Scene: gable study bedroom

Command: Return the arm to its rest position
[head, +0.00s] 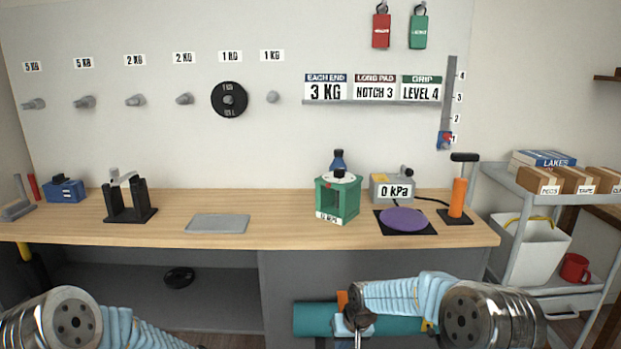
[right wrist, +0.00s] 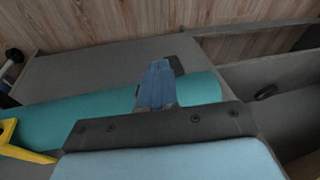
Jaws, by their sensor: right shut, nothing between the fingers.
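My right arm comes in from the lower right in the head view, with a pale blue sleeve. Its gripper (head: 357,328) hangs in front of the bench, over a teal roll (head: 312,319). In the right wrist view the blue fingers (right wrist: 156,86) are together with nothing between them, and the teal roll (right wrist: 60,124) shows behind them. I cannot tell whether the fingers touch the roll. My left arm shows at the lower left of the head view, but its gripper is out of the picture.
The wooden bench (head: 275,233) carries a grey plate (head: 218,223), a green device (head: 338,199), a purple disc (head: 404,219) and an orange pump (head: 458,196). A grey trolley (head: 512,237) stands at the right. A black disc (head: 180,277) lies on the shelf below.

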